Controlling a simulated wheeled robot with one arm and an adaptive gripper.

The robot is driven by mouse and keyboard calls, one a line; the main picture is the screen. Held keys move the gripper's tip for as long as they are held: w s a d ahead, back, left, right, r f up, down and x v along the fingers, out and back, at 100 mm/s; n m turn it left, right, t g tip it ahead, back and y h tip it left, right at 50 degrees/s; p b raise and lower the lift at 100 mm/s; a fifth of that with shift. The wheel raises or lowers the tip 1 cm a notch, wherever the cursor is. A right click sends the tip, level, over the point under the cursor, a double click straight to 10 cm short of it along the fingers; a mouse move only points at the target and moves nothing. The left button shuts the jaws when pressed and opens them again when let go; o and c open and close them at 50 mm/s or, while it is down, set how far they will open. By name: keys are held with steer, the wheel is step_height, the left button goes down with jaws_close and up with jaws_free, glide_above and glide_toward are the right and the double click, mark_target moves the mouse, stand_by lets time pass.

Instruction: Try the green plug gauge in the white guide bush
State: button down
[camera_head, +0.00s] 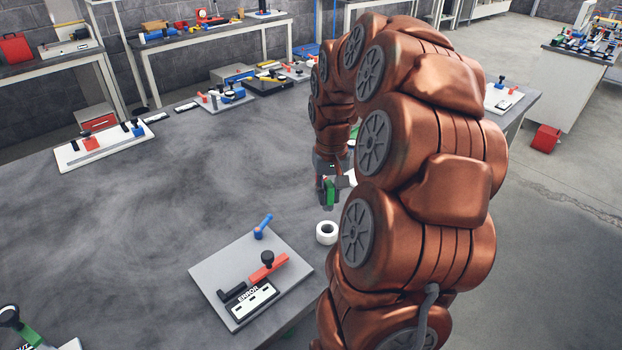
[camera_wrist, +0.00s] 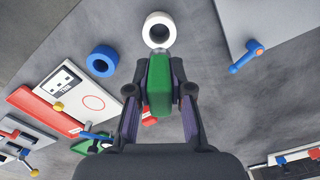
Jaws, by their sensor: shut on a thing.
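The green plug gauge (camera_wrist: 159,85) is clamped between the two fingers of my gripper (camera_wrist: 159,100) in the wrist view. Its pale tip points toward the white guide bush (camera_wrist: 150,21) and overlaps the near side of its rim in that view. In the head view my gripper (camera_head: 324,190) and the green gauge (camera_head: 329,193) are above and behind the white guide bush (camera_head: 326,239), apparently apart from it. The bush stands on the grey table with its dark hole facing up.
A blue ring (camera_wrist: 94,69) lies left of the white bush in the wrist view. A grey plate (camera_head: 215,272) with a blue-handled pin, a red bar and an ERROR label lies in front. The table's left middle (camera_head: 170,200) is clear. Other fixtures line the back edge.

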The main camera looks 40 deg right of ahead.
mark_target(329, 210)
steer(key=shift+d, duration=0.1)
steer(key=shift+b, duration=0.45)
steer(key=shift+s+f+b, duration=0.1)
steer(key=shift+f+b, duration=1.55)
steer(key=shift+f, duration=1.25)
steer(key=shift+b, duration=0.8)
steer(key=shift+f+b, duration=1.2)
steer(key=shift+f, duration=0.65)
steer(key=c, duration=1)
jaws_free()
step_height(329, 210, up, 12)
steer(key=shift+r, duration=0.1)
